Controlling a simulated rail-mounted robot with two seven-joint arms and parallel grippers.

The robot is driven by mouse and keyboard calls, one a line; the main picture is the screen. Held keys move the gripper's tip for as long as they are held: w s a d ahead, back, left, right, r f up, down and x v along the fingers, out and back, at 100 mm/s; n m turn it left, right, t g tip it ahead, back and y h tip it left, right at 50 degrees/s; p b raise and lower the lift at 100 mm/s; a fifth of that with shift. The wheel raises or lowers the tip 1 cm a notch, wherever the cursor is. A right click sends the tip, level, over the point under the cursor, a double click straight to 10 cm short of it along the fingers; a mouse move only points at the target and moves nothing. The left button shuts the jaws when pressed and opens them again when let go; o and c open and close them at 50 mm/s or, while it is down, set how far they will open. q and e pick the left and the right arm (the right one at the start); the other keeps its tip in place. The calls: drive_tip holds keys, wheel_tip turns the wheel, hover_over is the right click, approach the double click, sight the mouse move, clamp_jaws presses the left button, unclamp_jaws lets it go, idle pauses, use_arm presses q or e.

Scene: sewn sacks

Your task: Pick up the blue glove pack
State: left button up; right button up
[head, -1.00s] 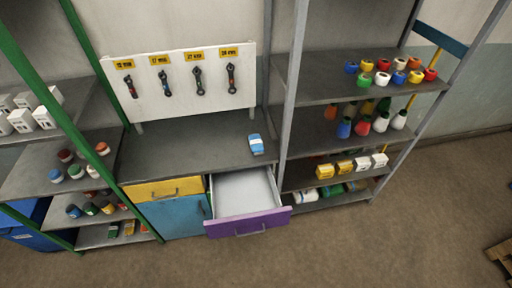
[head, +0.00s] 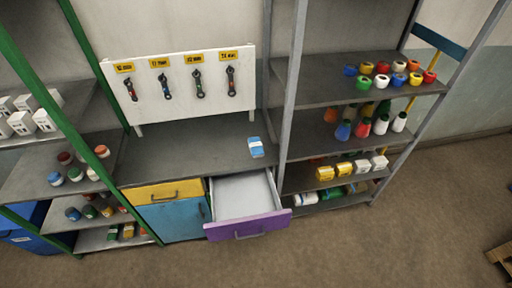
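The blue glove pack (head: 256,147), blue with a white band, lies on the grey workbench top (head: 190,150), near its right end and close to the shelf post. It sits behind the open purple-fronted drawer (head: 248,226). Nothing touches or covers it. Neither of my grippers shows in the head view.
The open drawer, empty inside, juts out below the pack. A pegboard with wrenches (head: 185,85) stands at the bench's back. A grey rack (head: 350,90) with coloured rolls and bottles stands right; a green-posted rack (head: 75,125) stands left. The floor in front is clear.

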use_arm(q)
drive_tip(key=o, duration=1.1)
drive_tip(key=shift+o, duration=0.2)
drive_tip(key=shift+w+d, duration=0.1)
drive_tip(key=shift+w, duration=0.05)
